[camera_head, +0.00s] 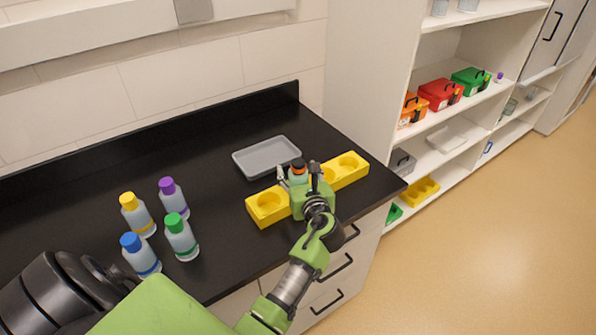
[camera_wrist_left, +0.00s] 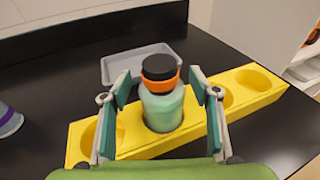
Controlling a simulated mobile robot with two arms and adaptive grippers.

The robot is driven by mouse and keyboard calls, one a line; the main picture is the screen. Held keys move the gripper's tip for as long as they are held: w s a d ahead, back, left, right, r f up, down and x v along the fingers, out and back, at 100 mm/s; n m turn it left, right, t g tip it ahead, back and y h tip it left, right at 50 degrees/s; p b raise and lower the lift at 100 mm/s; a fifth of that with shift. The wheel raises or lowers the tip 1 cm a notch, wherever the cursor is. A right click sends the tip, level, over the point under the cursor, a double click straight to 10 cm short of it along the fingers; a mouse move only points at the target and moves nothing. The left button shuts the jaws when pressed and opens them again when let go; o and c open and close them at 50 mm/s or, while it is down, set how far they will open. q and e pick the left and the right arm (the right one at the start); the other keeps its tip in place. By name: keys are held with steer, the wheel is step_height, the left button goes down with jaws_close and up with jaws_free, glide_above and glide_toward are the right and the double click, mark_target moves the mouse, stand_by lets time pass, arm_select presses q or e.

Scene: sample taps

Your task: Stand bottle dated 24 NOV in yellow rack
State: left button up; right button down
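A pale green bottle with a black cap and an orange collar (camera_wrist_left: 163,108) stands upright in a hole of the yellow rack (camera_wrist_left: 150,148), as the left wrist view shows. In the head view its cap (camera_head: 298,164) shows above the yellow rack (camera_head: 268,208), and the rest is mostly hidden by my gripper. My left gripper (camera_wrist_left: 160,88) has one finger on each side of the bottle, with small gaps, so it looks open around it. It also shows over the rack in the head view (camera_head: 297,177). No date is readable on any bottle. My right gripper is out of view.
Bottles with yellow (camera_head: 138,215), purple (camera_head: 174,198), blue (camera_head: 141,255) and green (camera_head: 181,237) caps stand on the black counter's left. A grey tray (camera_head: 267,157) lies behind the rack. Shelves with coloured boxes (camera_head: 441,94) stand right. Rack holes either side of the bottle look empty.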

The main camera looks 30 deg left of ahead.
arm_select(q)
steer(key=shift+r, duration=0.1)
steer(key=shift+d+r, duration=0.1)
steer(key=shift+r, duration=0.05)
steer(key=p+v, duration=0.5)
steer(key=v, duration=0.7)
